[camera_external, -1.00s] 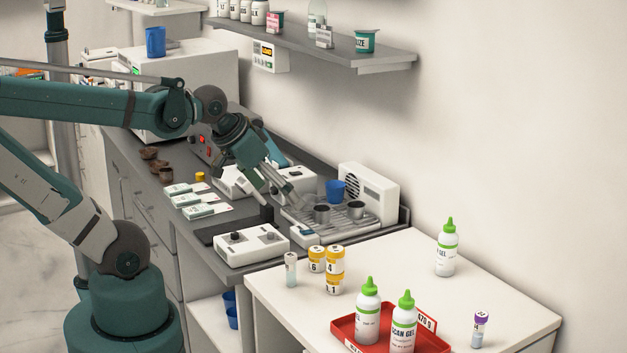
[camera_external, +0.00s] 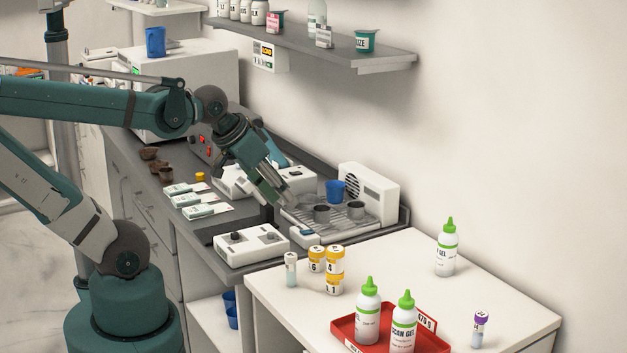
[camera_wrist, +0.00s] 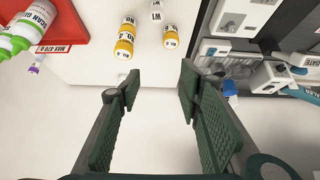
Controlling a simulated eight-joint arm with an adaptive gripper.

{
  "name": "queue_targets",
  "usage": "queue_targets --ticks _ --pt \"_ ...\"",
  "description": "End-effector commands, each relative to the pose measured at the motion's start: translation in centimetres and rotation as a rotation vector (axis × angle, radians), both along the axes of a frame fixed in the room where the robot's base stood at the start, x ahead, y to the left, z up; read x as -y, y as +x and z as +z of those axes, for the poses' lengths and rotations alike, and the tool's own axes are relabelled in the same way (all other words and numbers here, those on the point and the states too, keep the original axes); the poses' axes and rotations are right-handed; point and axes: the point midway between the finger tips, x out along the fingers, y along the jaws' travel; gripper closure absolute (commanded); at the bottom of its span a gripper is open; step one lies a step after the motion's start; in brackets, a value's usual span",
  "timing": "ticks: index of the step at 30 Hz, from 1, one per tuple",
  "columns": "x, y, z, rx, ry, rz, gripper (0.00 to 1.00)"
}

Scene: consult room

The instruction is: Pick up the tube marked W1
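A small clear tube with a pale cap (camera_external: 291,268) stands upright near the left edge of the white table. Its mark is too small to read in the external view. My gripper (camera_external: 283,197) is over the dark counter, behind and above the table. In the wrist view my gripper (camera_wrist: 157,88) is open, with nothing between its fingers, and the W label lies well beyond the fingertips.
Yellow-capped jars (camera_external: 317,260) stand close right of the pale tube. A red tray (camera_external: 345,327) holds green-capped bottles. A purple-capped tube (camera_external: 479,328) stands at the right. The table's middle is clear.

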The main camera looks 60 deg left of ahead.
Motion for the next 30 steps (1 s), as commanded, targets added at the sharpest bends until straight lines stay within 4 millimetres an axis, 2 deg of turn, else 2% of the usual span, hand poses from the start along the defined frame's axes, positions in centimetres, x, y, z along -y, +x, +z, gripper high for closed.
queue_targets --ticks 11,30 --pt "0.1 0.9 -1.1 -0.076 -0.125 0.188 0.64" --pt "0.4 2.4 -5.3 -0.282 -0.407 0.801 0.64"
